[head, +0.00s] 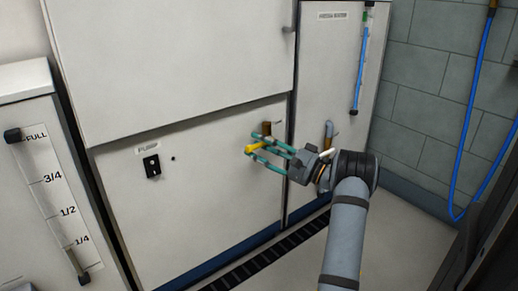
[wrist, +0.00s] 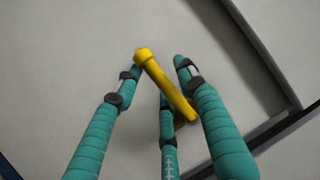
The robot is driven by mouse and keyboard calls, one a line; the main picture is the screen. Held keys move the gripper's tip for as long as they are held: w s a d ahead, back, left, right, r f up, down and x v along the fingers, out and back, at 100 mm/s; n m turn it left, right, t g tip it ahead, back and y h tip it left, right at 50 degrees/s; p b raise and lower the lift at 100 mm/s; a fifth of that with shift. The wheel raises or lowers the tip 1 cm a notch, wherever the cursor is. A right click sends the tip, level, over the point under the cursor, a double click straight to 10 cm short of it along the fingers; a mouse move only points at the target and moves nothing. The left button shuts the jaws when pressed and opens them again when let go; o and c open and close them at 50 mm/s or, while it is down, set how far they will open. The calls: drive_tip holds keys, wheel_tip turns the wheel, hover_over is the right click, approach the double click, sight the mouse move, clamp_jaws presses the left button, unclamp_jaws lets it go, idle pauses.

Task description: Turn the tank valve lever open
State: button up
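The yellow valve lever (head: 252,148) sits on the lower white cabinet panel, near its right edge. A brass-coloured fitting (head: 267,128) shows just above it in the head view. In the wrist view the lever (wrist: 164,84) runs slantwise, from upper left to lower right. My gripper (wrist: 158,68) has teal fingers, spread apart on both sides of the lever, with another finger below it. The fingers look open around the lever; gaps show beside it, and I cannot tell whether any finger touches it. In the head view my gripper (head: 255,147) reaches the lever from the right.
A black pump switch (head: 152,167) is on the same panel to the left. A level gauge (head: 55,205) is at far left. A blue sight tube (head: 360,70) is on the right-hand panel. A blue hose (head: 470,110) hangs on the tiled wall. The floor at right is clear.

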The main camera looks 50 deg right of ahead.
clamp_jaws()
idle(0.5)
idle(0.4)
